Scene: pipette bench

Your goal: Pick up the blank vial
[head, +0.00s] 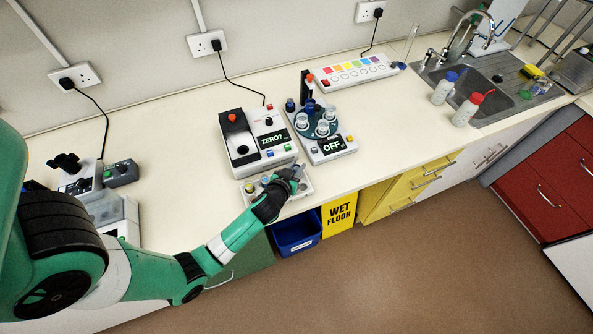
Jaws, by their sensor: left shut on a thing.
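My left gripper (293,175) reaches over the right part of a small white rack (305,191) at the bench's front edge. It is shut on a small vial, mostly hidden by the fingers. Its label is too small to read, so I cannot tell from the picture whether it is the blank one, or whether it is clear of the rack. Other small vials stand in the rack's left part (250,188), partly behind my gripper. My right gripper is not in view.
Behind the rack stand a white instrument (258,137) reading "ZERO?" and a carousel device (320,132) reading "OFF". A blue bin (297,234) and yellow "WET FLOOR" sign (338,215) are below the edge. Bottles (444,88) stand near the sink (490,75). The bench right of the carousel is clear.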

